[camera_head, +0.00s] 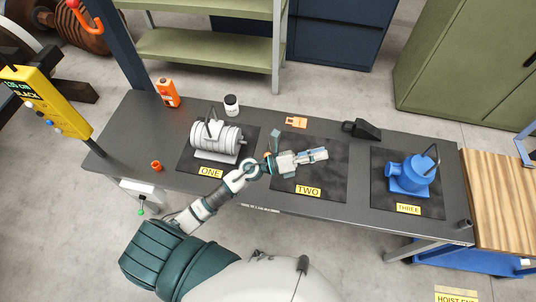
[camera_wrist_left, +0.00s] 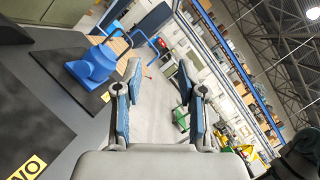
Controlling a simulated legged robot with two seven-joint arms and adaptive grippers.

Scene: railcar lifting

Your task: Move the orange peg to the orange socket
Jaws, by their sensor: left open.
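A small orange cylinder (camera_head: 156,166) stands near the front left edge of the dark table, left of mat ONE. A flat orange piece (camera_head: 296,121) lies behind mat TWO. I cannot tell which of these is the peg or the socket. A bit of orange (camera_head: 267,156) also shows beside my left wrist, partly hidden by it. My left gripper (camera_head: 318,155) is over mat TWO, pointing right, with nothing between its fingers. The wrist view shows its two blue-padded fingers apart (camera_wrist_left: 160,85). My right gripper is not in view.
A grey ribbed machine (camera_head: 217,139) stands on mat ONE and a blue pump (camera_head: 409,176) on mat THREE. An orange bottle (camera_head: 168,93), a white jar (camera_head: 231,105) and a black wedge (camera_head: 363,129) stand at the back. A yellow control box (camera_head: 42,100) rises at left.

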